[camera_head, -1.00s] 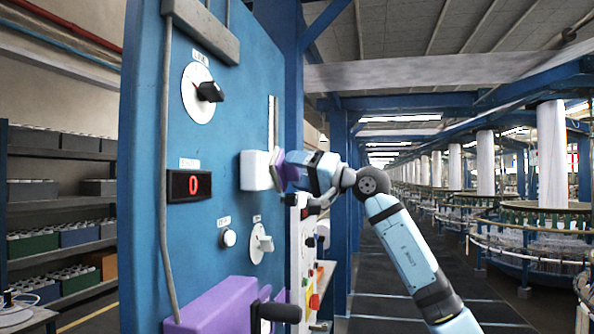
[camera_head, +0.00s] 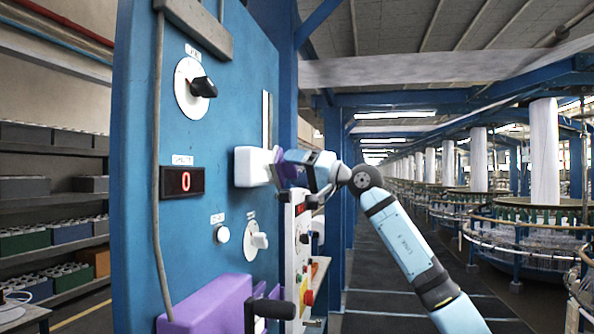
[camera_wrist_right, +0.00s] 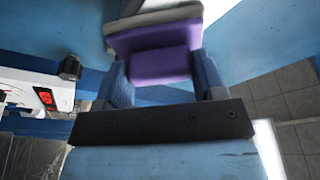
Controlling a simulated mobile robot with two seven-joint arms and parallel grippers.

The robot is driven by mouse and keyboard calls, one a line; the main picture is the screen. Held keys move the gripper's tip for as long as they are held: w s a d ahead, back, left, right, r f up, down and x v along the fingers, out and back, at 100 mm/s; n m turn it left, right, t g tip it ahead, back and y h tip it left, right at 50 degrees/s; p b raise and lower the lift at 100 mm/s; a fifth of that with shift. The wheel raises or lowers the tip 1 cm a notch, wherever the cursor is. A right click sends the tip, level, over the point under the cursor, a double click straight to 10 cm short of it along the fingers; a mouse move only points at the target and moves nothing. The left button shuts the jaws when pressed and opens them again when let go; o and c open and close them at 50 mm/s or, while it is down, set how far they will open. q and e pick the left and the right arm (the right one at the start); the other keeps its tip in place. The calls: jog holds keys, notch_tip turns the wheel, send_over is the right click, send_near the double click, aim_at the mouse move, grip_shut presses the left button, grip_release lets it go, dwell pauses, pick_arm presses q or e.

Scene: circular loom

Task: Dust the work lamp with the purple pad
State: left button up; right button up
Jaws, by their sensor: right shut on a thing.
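The work lamp (camera_head: 252,167) seems to be the white box on the upright blue panel. My right gripper (camera_head: 300,170) is shut on the purple pad (camera_head: 290,170), and the pad's pale face is against or very close to the lamp's right side. I cannot tell for certain whether they touch. In the right wrist view the pad (camera_wrist_right: 158,62) sits between the two blue fingers of the gripper (camera_wrist_right: 165,82), with a pale grey layer beyond it. My left gripper is not in view.
The blue panel (camera_head: 140,130) carries a dial (camera_head: 192,90), a red display (camera_head: 184,182), a white button (camera_head: 222,234) and a white switch (camera_head: 257,240). A purple housing (camera_head: 210,305) with a black handle (camera_head: 270,308) juts out below. The aisle at right is clear.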

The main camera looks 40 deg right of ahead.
jog(key=shift+s+a, duration=0.85)
jog(key=shift+a, duration=0.15)
jog(key=shift+s+a+b, duration=0.9)
jog(key=shift+s+a, duration=0.7)
jog(key=shift+a, duration=0.25)
jog(key=shift+s+a+b, duration=0.3)
jog(key=shift+s+a, duration=0.55)
jog(key=shift+a, duration=0.15)
jog(key=shift+s+a+b, duration=0.25)
jog(key=shift+s+a, duration=0.55)
jog(key=shift+a, duration=0.2)
jog(key=shift+s+d, duration=0.1)
jog(key=shift+s+d+b, duration=1.2)
jog(key=shift+s+d, duration=0.7)
jog(key=shift+s, duration=0.3)
